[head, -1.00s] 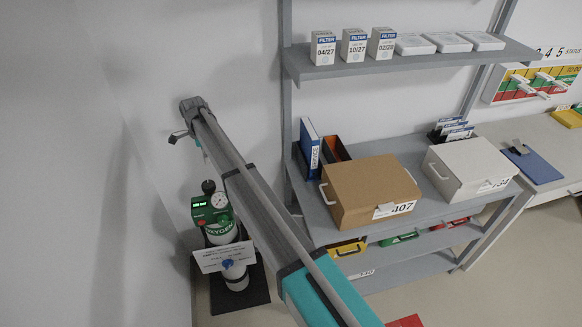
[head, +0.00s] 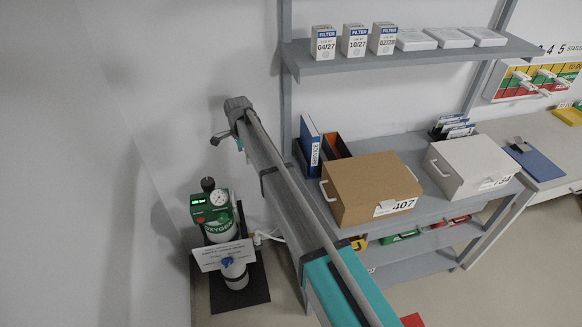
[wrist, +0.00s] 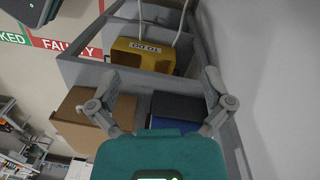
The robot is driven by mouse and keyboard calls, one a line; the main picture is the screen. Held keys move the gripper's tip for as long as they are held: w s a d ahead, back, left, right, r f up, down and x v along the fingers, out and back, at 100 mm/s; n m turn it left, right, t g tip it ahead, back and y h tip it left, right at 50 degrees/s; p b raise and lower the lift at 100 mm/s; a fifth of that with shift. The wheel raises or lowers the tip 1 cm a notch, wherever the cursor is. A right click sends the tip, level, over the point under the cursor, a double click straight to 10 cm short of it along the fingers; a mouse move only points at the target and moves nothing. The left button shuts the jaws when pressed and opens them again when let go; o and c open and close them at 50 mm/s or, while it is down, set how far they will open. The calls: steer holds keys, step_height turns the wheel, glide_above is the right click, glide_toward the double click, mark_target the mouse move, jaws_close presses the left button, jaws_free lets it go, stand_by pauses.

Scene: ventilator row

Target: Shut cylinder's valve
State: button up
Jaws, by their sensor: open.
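The oxygen cylinder (head: 222,230) stands upright at the lower left of the head view, white with a green shoulder. It carries a round gauge (head: 219,198), a green box with a lit display (head: 198,201) and a black knob (head: 208,184) on top. The cylinder is not in the wrist view. In the head view my arm reaches up and right of the cylinder, apart from it.
The cylinder stands on a dark base plate (head: 257,288) near the wall. A grey shelf unit (head: 400,62) to the right holds filter boxes, a brown box (head: 365,190) and a white box (head: 465,165). The wrist view shows a yellow bin (wrist: 140,52) ahead of my fingers.

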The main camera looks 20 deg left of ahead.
steer(key=w+d+f+n+b, duration=0.1)
steer(key=w+d+f, duration=0.1)
steer(key=d, duration=1.4)
steer(key=shift+w+d+n+b, duration=0.3)
steer(key=shift+w+n+b, duration=0.1)
steer(key=shift+w, duration=0.05)
steer(key=s+d+n, duration=0.1)
steer(key=d, duration=0.7)
steer(key=s+d+n, duration=0.1)
steer(key=d, duration=0.8)
steer(key=s+d, duration=0.2)
steer(key=d, duration=0.6)
steer(key=shift+d+n, duration=0.15)
steer(key=shift+n, duration=0.25)
steer(key=s+d+n, duration=0.1)
steer(key=s+d, duration=0.5)
steer(key=d, duration=0.4)
steer(key=s+d+n, duration=0.2)
steer(key=s+d, duration=0.4)
steer(key=d, duration=0.4)
steer(key=shift+d, duration=0.35)
steer(key=shift+s, duration=0.1)
